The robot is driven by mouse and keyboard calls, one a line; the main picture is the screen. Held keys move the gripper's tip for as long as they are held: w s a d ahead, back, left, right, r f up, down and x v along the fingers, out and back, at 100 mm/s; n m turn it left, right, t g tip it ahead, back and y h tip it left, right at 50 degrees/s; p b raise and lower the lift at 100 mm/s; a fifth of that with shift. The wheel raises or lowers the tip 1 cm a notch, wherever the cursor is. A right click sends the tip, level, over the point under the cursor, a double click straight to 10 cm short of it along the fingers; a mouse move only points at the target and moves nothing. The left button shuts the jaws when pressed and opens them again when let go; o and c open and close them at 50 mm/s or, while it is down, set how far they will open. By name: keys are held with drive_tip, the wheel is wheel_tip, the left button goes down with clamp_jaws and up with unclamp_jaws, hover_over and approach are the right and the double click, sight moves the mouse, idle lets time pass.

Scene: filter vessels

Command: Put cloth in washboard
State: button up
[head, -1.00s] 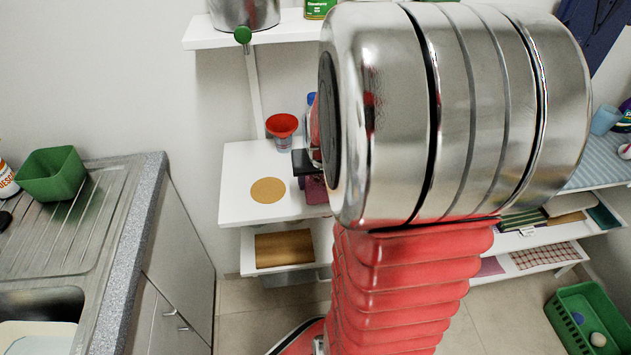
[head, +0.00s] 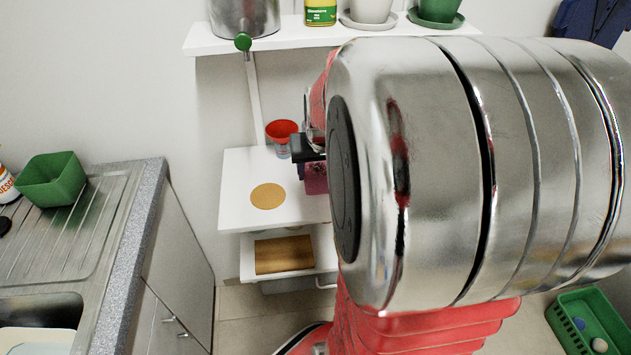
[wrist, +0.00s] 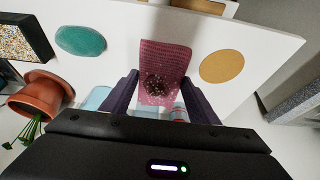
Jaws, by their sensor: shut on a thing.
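The cloth (wrist: 168,57) is dark pink and woven, with a darker speckled patch on it. In the wrist view it hangs between the two dark fingers of my gripper (wrist: 160,88), which is shut on it. In the head view my gripper (head: 306,148) is over the white shelf, with a small part of the cloth (head: 316,179) showing below it. My arm hides the rest. I cannot make out a washboard in the current views.
On the white shelf (head: 235,195) lie a cork disc (head: 268,196) and a red funnel-like cup (head: 281,131). The wrist view shows a teal disc (wrist: 81,41), a tipped-looking terracotta pot (wrist: 40,95) and a gravel tray (wrist: 20,40). A sink counter (head: 70,240) stands left, a green crate (head: 570,335) lower right.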

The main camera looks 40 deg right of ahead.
sight(317, 167)
wheel_tip(317, 167, up, 4)
drive_tip(key=shift+r, duration=0.15)
idle(0.6)
